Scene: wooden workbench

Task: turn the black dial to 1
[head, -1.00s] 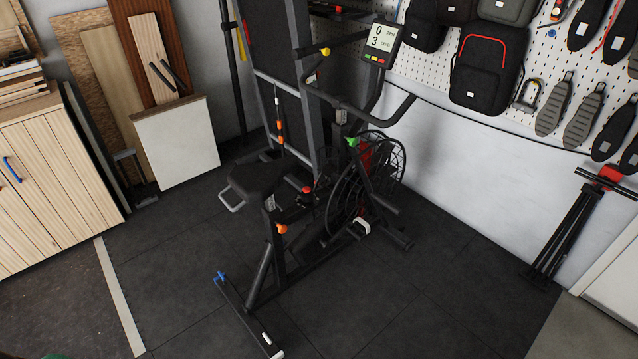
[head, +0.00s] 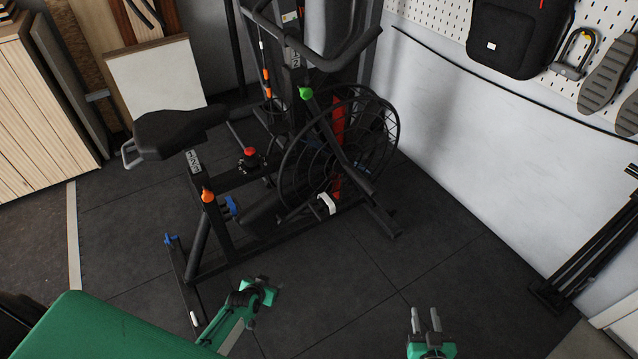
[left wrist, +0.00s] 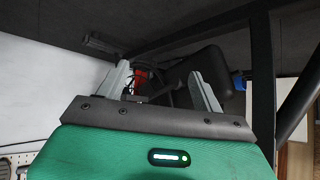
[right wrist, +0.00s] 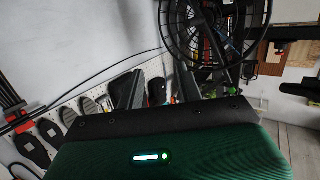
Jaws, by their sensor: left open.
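The black exercise bike (head: 222,230) stands ahead of me, with a wire-caged fan wheel (head: 385,130). A red-topped knob (head: 250,152) with a dark base sits on its frame between seat and wheel; I cannot tell whether this base is the black dial. No dial marking is readable. My left gripper (head: 268,289) is in front of the bike, apart from it; its fingers stand apart and empty in the left wrist view (left wrist: 162,82). My right gripper (head: 426,318) is open and empty over the floor, lower right; its fingers also show in the right wrist view (right wrist: 160,86).
The black seat (head: 178,130) overhangs at left. A folded black stand (head: 590,250) leans at the right wall. The dark floor (head: 370,290) between is clear.

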